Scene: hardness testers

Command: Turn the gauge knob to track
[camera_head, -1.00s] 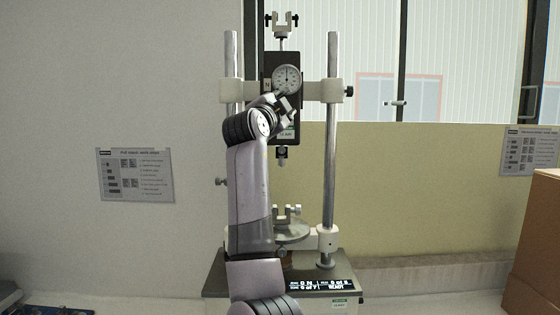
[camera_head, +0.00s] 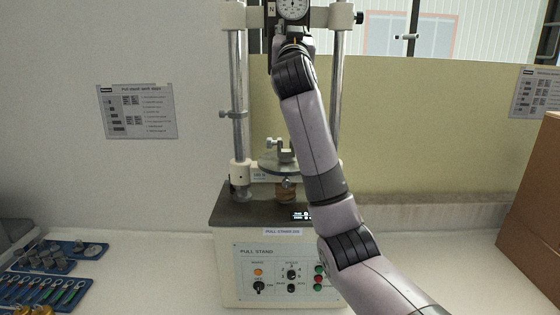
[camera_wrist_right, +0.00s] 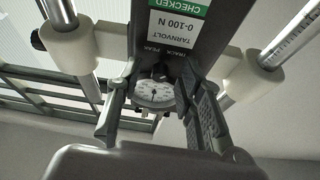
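The force gauge has a round white dial (camera_head: 293,9) at the top of the head view, cut off by the frame edge. In the right wrist view its dial (camera_wrist_right: 153,92), its dark body (camera_wrist_right: 165,50) and the printed words TRACK and PEAK show. A small dark knob (camera_wrist_right: 159,71) sits beside these words. My right gripper (camera_wrist_right: 155,82) is open, with one finger on each side of the knob and dial; I cannot tell whether either finger touches. In the head view my right arm hides the knob. My left gripper is not in view.
The gauge hangs between two upright columns (camera_head: 240,100) of the pull stand, whose base (camera_head: 285,265) carries dials and buttons. Blue trays (camera_head: 45,290) with small parts lie at the left. A cardboard box (camera_head: 535,190) stands at the right.

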